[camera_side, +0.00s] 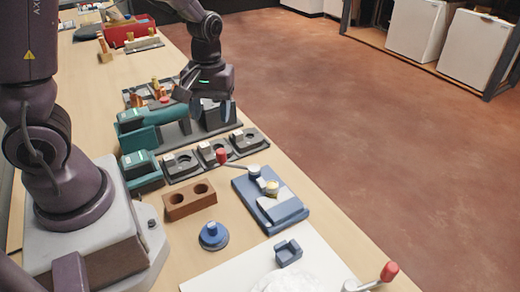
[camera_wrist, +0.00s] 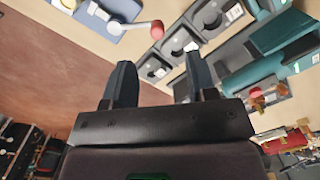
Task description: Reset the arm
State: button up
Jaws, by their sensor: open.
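My gripper (camera_side: 211,108) is above the bench in the side view, over the grey end of the green machine (camera_side: 147,133). In the wrist view my gripper (camera_wrist: 158,85) has its two dark fingers apart with nothing between them. Beyond the fingertips lies a row of grey fixtures with round recesses (camera_wrist: 180,42). The same fixtures (camera_side: 213,152) show below and in front of the gripper in the side view. Whether the fingertips touch the machine is hard to tell from these views.
A blue base with a red-knobbed lever (camera_side: 270,200), a brown two-hole block (camera_side: 189,200), a round blue piece (camera_side: 213,236) and a small blue block (camera_side: 288,252) are nearer the camera. A red bin (camera_side: 130,32) is farther back. Open floor (camera_side: 390,130) lies right of the bench.

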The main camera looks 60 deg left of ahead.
jog(key=s+d+r+m+t, duration=0.3)
jog(key=s+r+m, duration=0.1)
jog(key=r, duration=0.4)
jog(key=s+d+r+m+t, duration=0.3)
jog(key=s+d+r+m, duration=0.1)
jog(key=r+m, duration=0.2)
jog(key=shift+d+v, duration=0.2)
jog(key=shift+v, duration=0.75)
